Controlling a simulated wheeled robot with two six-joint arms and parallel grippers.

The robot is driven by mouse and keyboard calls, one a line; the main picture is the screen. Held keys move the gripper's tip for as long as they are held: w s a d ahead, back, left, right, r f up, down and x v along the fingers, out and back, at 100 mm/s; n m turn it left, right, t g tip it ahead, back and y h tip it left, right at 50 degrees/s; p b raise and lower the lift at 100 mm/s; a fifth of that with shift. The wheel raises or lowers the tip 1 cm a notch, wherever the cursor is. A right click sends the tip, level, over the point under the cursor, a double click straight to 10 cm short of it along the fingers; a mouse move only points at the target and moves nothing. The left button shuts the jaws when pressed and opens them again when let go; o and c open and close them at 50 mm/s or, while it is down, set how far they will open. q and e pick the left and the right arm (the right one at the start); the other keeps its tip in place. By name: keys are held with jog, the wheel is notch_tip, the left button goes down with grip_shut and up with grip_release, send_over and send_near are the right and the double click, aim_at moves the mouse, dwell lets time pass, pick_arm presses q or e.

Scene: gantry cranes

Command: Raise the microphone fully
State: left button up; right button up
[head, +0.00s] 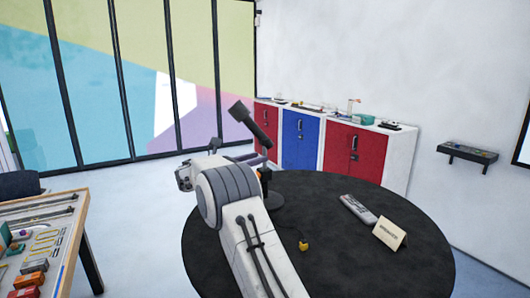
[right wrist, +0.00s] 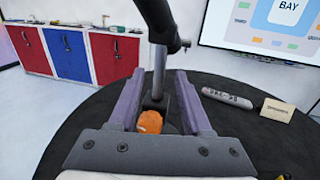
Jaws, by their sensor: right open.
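The dark microphone (head: 250,122) leans up and to the left on a stand on the round black table (head: 340,250). In the right wrist view its dark upper part (right wrist: 158,22) shows above a grey metal pole (right wrist: 159,70), with an orange knob (right wrist: 150,122) lower down. My right gripper (head: 258,155) is at the stand. In the right wrist view its open purple fingers (right wrist: 157,88) lie on either side of the pole and knob, with a gap visible beside the knob. The stand's base (head: 272,201) is partly hidden by my arm. My left gripper is not in view.
Red and blue cabinets (head: 300,138) stand behind. A wooden workbench (head: 62,255) is at left.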

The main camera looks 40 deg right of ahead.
aim_at(265, 168)
jog(key=shift+w+d+p, duration=0.15)
jog(key=shift+d+p, duration=0.15)
jog(key=shift+d, duration=0.75)
jog(key=shift+w+d+p, duration=0.1)
jog(key=shift+d+p, duration=0.2)
jog(key=shift+d, duration=0.75)
grip_shut()
